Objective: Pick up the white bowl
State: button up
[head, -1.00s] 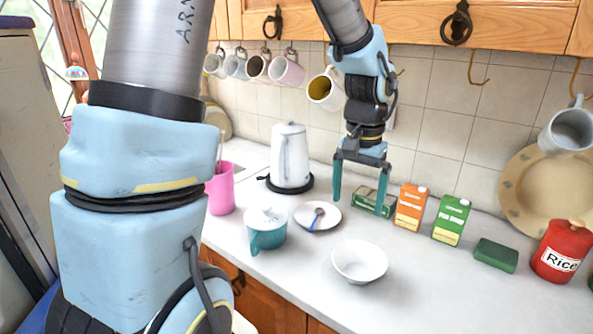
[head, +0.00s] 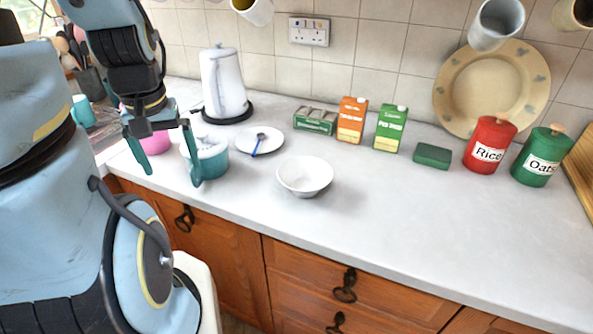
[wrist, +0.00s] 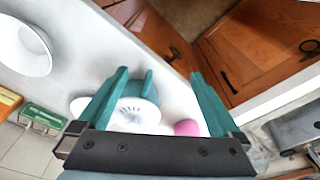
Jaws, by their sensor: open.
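The white bowl (head: 305,176) stands upright and looks empty on the grey-white counter, near its front edge. In the wrist view the bowl (wrist: 27,50) is at the upper left, outside the fingers. My gripper (head: 172,178) has two teal fingers spread apart with nothing held. In the head view it is to the left of the bowl, in front of the teal pot with a white lid (head: 208,157). In the wrist view that pot (wrist: 135,108) shows between the fingers.
A plate with a blue-handled spoon (head: 260,141) lies behind the bowl. A white kettle (head: 225,85), green box (head: 315,121), orange carton (head: 351,120), green carton (head: 390,129), green block (head: 432,156) and red Rice canister (head: 489,146) stand farther back. Counter right of the bowl is clear.

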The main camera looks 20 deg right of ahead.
aim_at(305, 176)
jog(key=k+l, duration=0.2)
jog(key=k, duration=0.25)
jog(key=k+l+u, duration=0.1)
jog(key=k, duration=0.35)
